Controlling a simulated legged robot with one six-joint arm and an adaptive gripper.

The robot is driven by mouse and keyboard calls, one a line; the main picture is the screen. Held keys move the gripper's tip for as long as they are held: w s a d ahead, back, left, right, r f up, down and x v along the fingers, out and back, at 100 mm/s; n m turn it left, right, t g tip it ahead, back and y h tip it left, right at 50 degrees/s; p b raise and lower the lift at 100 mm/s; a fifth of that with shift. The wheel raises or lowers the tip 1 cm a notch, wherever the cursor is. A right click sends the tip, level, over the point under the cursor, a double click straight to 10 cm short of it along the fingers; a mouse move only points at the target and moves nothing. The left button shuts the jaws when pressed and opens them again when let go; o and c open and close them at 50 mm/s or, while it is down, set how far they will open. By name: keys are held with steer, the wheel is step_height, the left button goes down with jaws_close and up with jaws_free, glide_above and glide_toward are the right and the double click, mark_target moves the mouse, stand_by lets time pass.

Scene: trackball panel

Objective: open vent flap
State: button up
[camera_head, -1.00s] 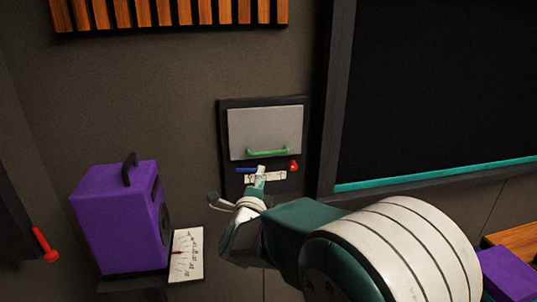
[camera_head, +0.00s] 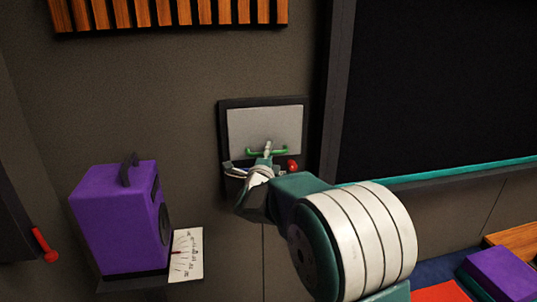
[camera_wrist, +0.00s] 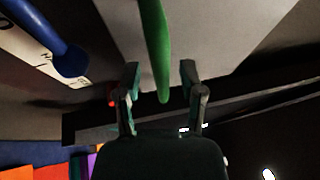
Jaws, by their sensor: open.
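The vent flap is a light grey plate (camera_head: 264,126) in a dark wall frame (camera_head: 224,125), and it looks closed. In the wrist view the green handle (camera_wrist: 155,45) passes between the two open fingers (camera_wrist: 160,78). I cannot tell whether either finger touches it. The flap (camera_wrist: 215,35) fills the top of the wrist view. My gripper partly covers the handle in the head view.
A red knob (camera_head: 292,166) sits just below the handle's right end. A purple speaker (camera_head: 115,220) stands at left. A dark screen (camera_head: 440,90) is at right.

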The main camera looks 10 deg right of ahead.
jaws_close()
steer(key=shift+s, duration=0.2)
steer(key=s+r+n+g+y, duration=0.1)
steer(key=s+r+g, duration=0.2)
steer(key=s+r, duration=0.5)
steer(key=shift+s+r+n+g+y, duration=0.3)
steer(key=shift+r+n+g, duration=0.1)
steer(key=shift+r, duration=0.9)
